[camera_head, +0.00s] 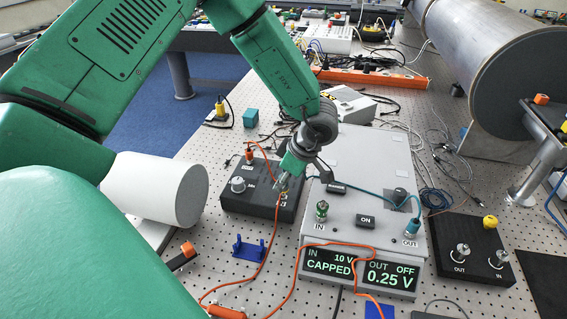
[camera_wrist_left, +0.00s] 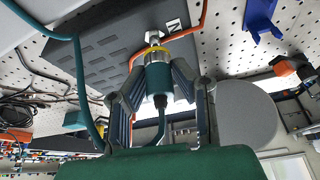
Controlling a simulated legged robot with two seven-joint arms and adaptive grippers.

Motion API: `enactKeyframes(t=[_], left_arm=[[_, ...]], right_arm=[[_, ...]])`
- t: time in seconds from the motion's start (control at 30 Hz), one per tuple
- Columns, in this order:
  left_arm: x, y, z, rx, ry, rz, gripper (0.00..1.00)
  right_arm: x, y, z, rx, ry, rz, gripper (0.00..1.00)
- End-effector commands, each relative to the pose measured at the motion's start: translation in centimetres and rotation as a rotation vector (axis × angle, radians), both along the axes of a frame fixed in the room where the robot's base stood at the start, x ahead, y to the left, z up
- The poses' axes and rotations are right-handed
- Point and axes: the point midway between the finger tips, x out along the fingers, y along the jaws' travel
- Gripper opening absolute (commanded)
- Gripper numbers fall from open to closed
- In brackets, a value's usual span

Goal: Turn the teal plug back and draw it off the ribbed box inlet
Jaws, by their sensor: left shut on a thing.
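The ribbed box (camera_head: 262,205) is dark, with a connector knob on its left. It also shows in the left wrist view (camera_wrist_left: 110,55), with slots and an N letter near its inlet (camera_wrist_left: 153,37). My left gripper (camera_head: 284,180) points down over the box's right side. In the left wrist view its fingers are shut around the teal plug (camera_wrist_left: 158,76), which has a yellow ring at its front. The plug is in line with the metal inlet and seems to meet it; whether it is locked cannot be told. My right gripper is not in view.
A grey instrument (camera_head: 340,215) stands right of the box, its display reading CAPPED and 0.25 V. A teal cable runs to its OUT plug (camera_head: 411,227). An orange cable (camera_head: 266,257) passes close by the inlet. A blue holder (camera_head: 249,249) stands in front on the perforated table.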

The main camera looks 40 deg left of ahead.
Motion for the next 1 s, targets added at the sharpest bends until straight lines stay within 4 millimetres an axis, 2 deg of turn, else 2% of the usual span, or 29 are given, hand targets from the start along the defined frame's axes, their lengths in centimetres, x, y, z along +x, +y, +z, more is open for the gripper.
enactKeyframes(t=[0.27,1.0], left_arm=[[0.0,0.0,0.3,-0.001,-0.001,0.001,0.0],[0.0,0.0,4.7,-0.001,-0.002,0.001,0.0]], right_arm=[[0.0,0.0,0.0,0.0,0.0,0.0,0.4],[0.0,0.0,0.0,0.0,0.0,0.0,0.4]])
